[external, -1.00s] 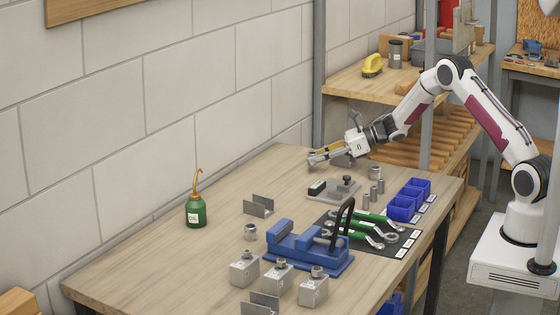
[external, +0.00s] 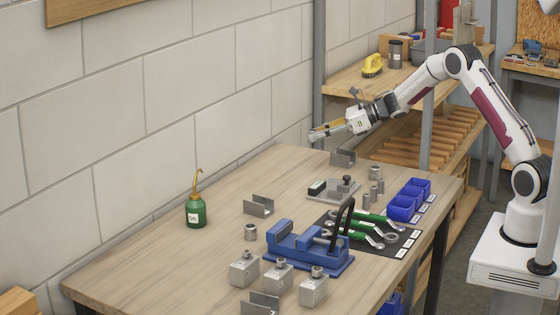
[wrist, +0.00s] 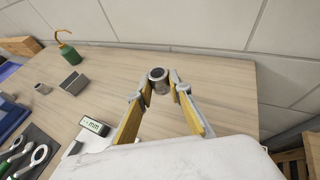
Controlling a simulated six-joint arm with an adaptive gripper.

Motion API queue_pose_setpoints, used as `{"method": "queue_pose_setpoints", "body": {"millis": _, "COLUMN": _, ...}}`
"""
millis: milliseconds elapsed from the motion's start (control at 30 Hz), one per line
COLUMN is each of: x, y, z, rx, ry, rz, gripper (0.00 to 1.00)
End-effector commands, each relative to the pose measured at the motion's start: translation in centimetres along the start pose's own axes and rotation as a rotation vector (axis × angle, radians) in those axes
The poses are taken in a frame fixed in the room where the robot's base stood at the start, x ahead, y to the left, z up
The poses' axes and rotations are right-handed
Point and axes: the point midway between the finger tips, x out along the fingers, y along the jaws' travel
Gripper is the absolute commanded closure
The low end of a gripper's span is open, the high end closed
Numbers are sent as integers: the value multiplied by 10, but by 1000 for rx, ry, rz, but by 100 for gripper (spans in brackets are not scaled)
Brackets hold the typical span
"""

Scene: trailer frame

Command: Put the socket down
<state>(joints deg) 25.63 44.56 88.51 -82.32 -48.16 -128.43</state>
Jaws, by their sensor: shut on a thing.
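A metal socket (wrist: 158,76), a short grey cylinder with a dark round opening, sits between the fingertips of my gripper (wrist: 163,88) in the wrist view. My gripper is shut on it. In the external view my gripper (external: 316,136) is raised above the far end of the wooden table (external: 160,262), and the socket is hard to make out there. Other grey metal cylinders (external: 375,173) stand on the table to the right, near the blue bins (external: 403,207).
A metal bracket (external: 343,158) stands below my gripper. A grey fixture with a display (external: 333,190), a blue vise (external: 310,250), green-handled wrenches (external: 365,228) and a green oil can (external: 196,210) are on the table. The table's left part is largely clear. A wall runs behind.

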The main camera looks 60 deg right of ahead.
Motion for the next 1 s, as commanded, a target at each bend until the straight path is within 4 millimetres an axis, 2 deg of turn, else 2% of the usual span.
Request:
{"method": "queue_pose_setpoints", "body": {"millis": 367, "x": 0, "y": 0, "z": 0, "rx": 0, "ry": -1, "rz": 1, "gripper": 100}}
{"method": "queue_pose_setpoints", "body": {"millis": 567, "x": 8, "y": 11, "z": 2, "rx": -5, "ry": 0, "rz": 17, "gripper": 100}}
{"method": "queue_pose_setpoints", "body": {"millis": 767, "x": 32, "y": 42, "z": 5, "rx": -21, "ry": 4, "rz": 67, "gripper": 100}}
{"method": "queue_pose_setpoints", "body": {"millis": 1000, "x": 78, "y": 98, "z": 20, "rx": -63, "ry": 0, "rz": 146, "gripper": 100}}
